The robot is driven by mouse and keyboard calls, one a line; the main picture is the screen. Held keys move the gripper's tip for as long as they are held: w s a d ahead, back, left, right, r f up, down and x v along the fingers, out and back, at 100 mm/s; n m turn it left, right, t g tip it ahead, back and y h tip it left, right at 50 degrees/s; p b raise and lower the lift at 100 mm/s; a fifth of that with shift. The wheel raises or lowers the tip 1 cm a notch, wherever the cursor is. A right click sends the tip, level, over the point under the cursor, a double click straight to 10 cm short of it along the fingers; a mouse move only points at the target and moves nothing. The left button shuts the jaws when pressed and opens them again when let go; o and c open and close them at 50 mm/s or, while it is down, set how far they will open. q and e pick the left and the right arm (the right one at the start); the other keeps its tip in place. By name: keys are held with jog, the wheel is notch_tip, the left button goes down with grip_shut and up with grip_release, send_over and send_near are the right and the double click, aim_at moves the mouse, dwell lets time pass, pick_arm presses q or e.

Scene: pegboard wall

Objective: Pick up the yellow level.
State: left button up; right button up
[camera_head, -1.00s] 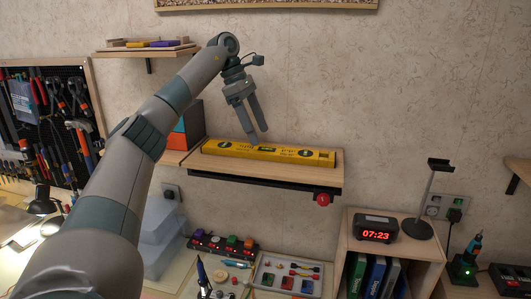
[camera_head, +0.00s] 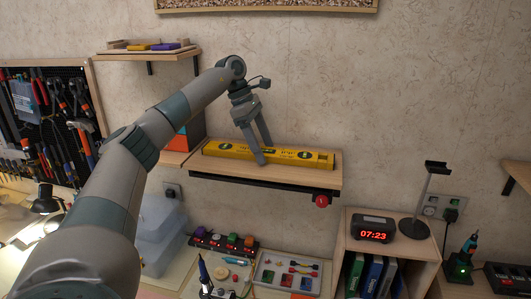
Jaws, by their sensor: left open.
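The yellow level (camera_head: 302,157) lies lengthwise on a light wooden wall shelf (camera_head: 215,167) in the middle of the head view. My left gripper (camera_head: 264,155) points down at the level, with its fingers apart and empty. One finger crosses in front of the level and hides part of its middle; the other is at its far side. I cannot tell whether the fingers touch the level. My right gripper is not in view.
A red round knob (camera_head: 321,201) hangs under the shelf's right end. A digital clock (camera_head: 372,229) and a stand (camera_head: 426,205) are on a cabinet at lower right. An orange and dark box (camera_head: 184,139) stands left of the shelf.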

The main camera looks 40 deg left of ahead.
aim_at(264, 151)
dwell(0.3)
pick_arm(q)
jog(key=c, duration=1.5)
jog(key=shift+r, duration=0.1)
jog(key=shift+r+b, duration=0.5)
jog(key=shift+r, duration=0.15)
notch_tip(264, 151, up, 3)
jog(key=shift+d+f+b, duration=0.15)
jog(key=shift+f+b, duration=0.05)
jog(key=shift+b, duration=0.6)
jog(key=s+d+r+b, duration=0.1)
jog(key=d+r+b, duration=0.3)
jog(key=d+r, duration=0.3)
jog(key=shift+s+d, duration=0.4)
jog(key=shift+d, duration=1.7)
